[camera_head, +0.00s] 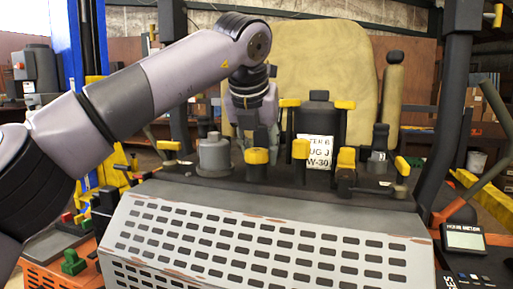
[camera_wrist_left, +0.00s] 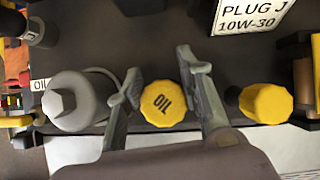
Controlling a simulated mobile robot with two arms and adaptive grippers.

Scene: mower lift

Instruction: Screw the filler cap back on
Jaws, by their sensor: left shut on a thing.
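I cannot tell whether the cap is seated or just above the neck. My right gripper is out of view.
A grey canister (camera_head: 213,155) stands close left of the cap. Another yellow-topped part (camera_head: 300,149) stands to its right. A slotted grey cover (camera_head: 262,240) slopes down in front.

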